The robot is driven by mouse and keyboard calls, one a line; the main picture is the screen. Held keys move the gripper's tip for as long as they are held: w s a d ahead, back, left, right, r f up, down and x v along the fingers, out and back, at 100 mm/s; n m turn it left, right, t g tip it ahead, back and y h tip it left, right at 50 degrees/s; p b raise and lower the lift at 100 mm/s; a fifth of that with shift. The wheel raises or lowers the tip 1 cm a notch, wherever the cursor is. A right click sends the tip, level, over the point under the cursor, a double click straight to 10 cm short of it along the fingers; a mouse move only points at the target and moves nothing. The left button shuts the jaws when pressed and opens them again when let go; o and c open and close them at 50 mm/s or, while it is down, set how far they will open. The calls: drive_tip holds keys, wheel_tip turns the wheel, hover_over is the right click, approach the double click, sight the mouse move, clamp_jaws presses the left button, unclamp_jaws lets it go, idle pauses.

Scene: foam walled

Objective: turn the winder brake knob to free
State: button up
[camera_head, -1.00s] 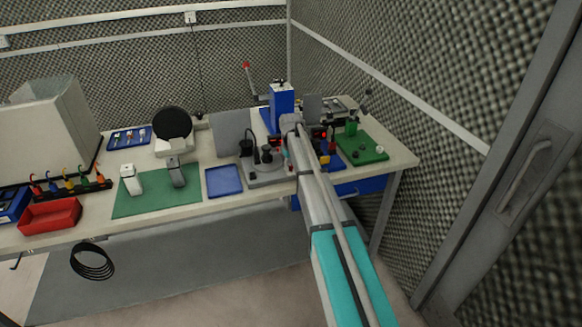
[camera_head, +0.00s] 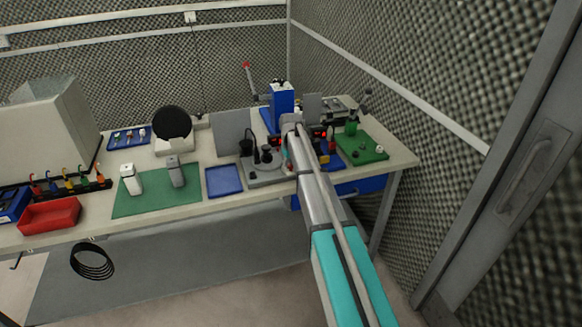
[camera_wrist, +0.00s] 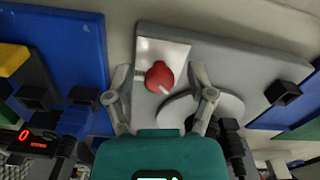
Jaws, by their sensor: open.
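The red brake knob (camera_wrist: 158,73) shows in the wrist view on a pale plate (camera_wrist: 172,51) fixed to a grey base (camera_wrist: 240,62). A white mark on the knob points toward the lower right. My gripper (camera_wrist: 161,82) is open, with one finger on each side of the knob and a visible gap to each. I cannot tell how far the fingertips are above the plate. In the head view the grey winder unit (camera_head: 264,176) stands on the bench, and my arm hides the knob and gripper.
A grey disc (camera_wrist: 228,105) and a black part lie close to the right finger. A blue unit with a red display (camera_wrist: 38,137) is at the left. The bench (camera_head: 210,202) also holds a blue tray (camera_head: 224,181), a green mat (camera_head: 150,205) and a blue tower (camera_head: 282,104).

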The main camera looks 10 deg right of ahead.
sight(290, 165)
idle(0.4)
drive_tip(key=m, duration=0.4)
drive_tip(key=shift+m, duration=0.3)
drive_tip(key=m, duration=0.8)
drive_tip(key=shift+a+m, duration=0.1)
drive_tip(key=shift+m, duration=0.3)
drive_tip(key=m, duration=0.4)
drive_tip(key=shift+m, duration=0.3)
wheel_tip(290, 165, up, 14)
drive_tip(key=p, duration=1.4)
drive_tip(key=s+a+f+n+b, duration=0.1)
drive_tip(key=s+f+n+b, duration=0.2)
drive_tip(key=s, duration=0.7)
drive_tip(key=s+a+f+n+b, duration=0.2)
drive_tip(key=s+f+n+b, duration=0.2)
drive_tip(key=s, duration=0.6)
drive_tip(key=s+a+f+n+b, duration=0.2)
drive_tip(key=s+n, duration=0.4)
drive_tip(key=s, duration=0.5)
drive_tip(key=shift+a+f+b, duration=0.25)
drive_tip(key=shift+f+b, duration=0.65)
drive_tip(key=shift+f, duration=0.05)
drive_tip(key=shift+s+n, duration=0.1)
drive_tip(key=shift+n, duration=0.2)
